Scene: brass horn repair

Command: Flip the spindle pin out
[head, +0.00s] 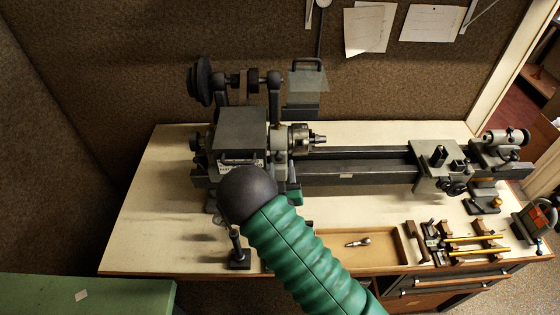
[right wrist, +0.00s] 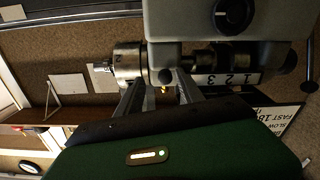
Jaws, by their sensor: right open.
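The grey lathe headstock (head: 240,130) stands on the bench, with the chuck and spindle nose (head: 305,138) on its right side. In the right wrist view the chuck (right wrist: 128,62) is left of the grey housing (right wrist: 210,20). A small dark round knob (right wrist: 165,77), possibly the spindle pin, sits under the housing with a yellow bit below it. My right gripper (right wrist: 162,92) is open, its two fingers on either side of this spot; I cannot tell whether they touch it. In the head view my green arm hides the fingers. My left gripper is not in view.
The lathe bed (head: 350,170) runs right to the carriage (head: 440,165) and tailstock (head: 498,152). A shallow tray (head: 385,252) holds a small metal part (head: 357,242). A tool rack (head: 470,240) is at the front right. A 1-2-3 label (right wrist: 225,79) is close right of my fingers.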

